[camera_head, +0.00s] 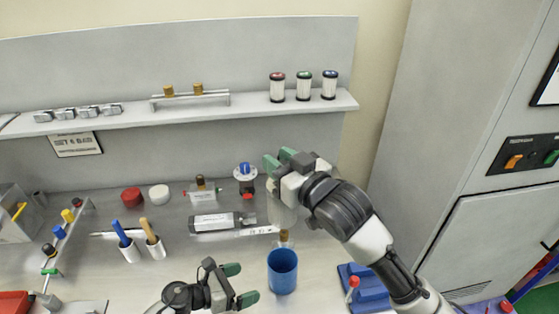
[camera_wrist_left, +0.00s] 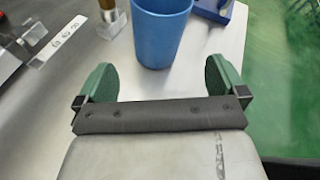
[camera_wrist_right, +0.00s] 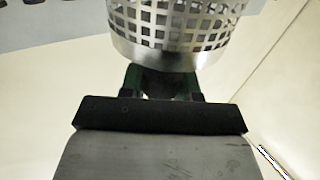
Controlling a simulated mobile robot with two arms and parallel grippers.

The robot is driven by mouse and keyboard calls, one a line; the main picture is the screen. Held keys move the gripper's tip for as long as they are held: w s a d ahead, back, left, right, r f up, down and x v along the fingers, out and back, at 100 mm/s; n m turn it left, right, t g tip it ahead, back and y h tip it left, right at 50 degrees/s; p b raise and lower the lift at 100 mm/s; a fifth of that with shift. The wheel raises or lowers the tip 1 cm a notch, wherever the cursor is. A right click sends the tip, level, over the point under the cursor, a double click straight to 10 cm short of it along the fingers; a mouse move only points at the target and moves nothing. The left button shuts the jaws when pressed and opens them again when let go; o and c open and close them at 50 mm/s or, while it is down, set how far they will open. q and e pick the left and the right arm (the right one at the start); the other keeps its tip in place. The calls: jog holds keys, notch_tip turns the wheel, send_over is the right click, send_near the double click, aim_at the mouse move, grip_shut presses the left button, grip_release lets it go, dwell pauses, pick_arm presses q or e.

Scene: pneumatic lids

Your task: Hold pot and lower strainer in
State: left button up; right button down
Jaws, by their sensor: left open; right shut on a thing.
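The blue pot (camera_head: 282,272) stands upright on the bench, its open top showing in the head view. My left gripper (camera_head: 245,285) is open and empty to the left of the pot. In the left wrist view the pot (camera_wrist_left: 161,38) is ahead of the open fingers (camera_wrist_left: 159,78), apart from them. My right gripper (camera_head: 284,163) is raised behind the pot and shut on the strainer. The strainer (camera_wrist_right: 175,28) is a metal perforated cylinder with a plain band in the right wrist view. In the head view the strainer (camera_head: 281,212) hangs below the gripper, above the bench.
A blue block with a red knob (camera_head: 352,283) is right of the pot. A shelf (camera_head: 230,112) with canisters (camera_head: 303,86) runs along the back. A grey cabinet (camera_head: 450,120) is at right.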

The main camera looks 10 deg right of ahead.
aim_at(269, 273)
jog(key=shift+d, duration=0.1)
pick_arm(q)
jog(key=w+d+m, duration=0.1)
jog(key=d+m, duration=0.1)
jog(key=shift+w+d+m, duration=0.1)
jog(key=shift+w+m, duration=0.05)
jog(key=shift+m, duration=0.15)
pick_arm(e)
jog(key=shift+s, duration=0.1)
pick_arm(q)
jog(key=shift+x, duration=3.85)
jog(key=shift+b, duration=0.5)
pick_arm(e)
jog(key=shift+f, duration=0.45)
pick_arm(q)
jog(key=shift+c, duration=0.3)
jog(key=c, duration=0.5)
jog(key=shift+c, duration=0.2)
pick_arm(e)
jog(key=shift+f, duration=0.15)
